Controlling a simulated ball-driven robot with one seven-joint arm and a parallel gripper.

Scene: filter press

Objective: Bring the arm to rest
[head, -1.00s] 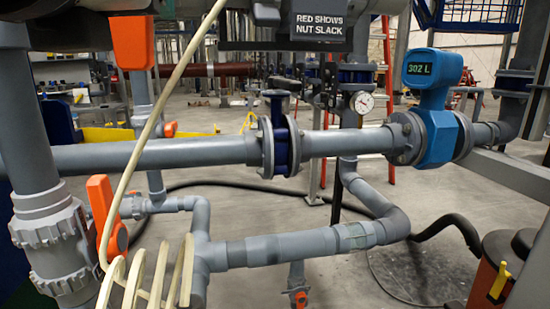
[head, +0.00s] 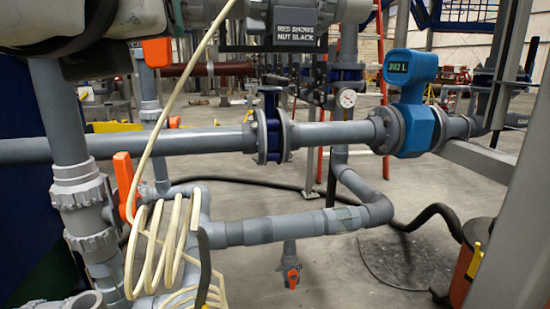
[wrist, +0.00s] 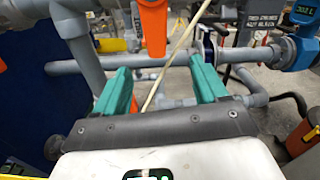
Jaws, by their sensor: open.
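My gripper (wrist: 162,88) shows in the wrist view with its two green fingers spread wide apart. Nothing sits between them; pipes and a cream hose (wrist: 172,68) show beyond the gap. An orange handle (wrist: 153,25) hangs just past the fingertips in that view. I cannot tell whether the gripper touches it. My gripper is not visible in the head view.
Grey pipes (head: 200,142) cross in front, with a blue flow meter (head: 412,115) at right. A coiled cream hose (head: 165,240) and an orange valve handle (head: 126,185) stand at left. An orange bin (head: 468,270) is at lower right. Open concrete floor (head: 340,275) lies beneath.

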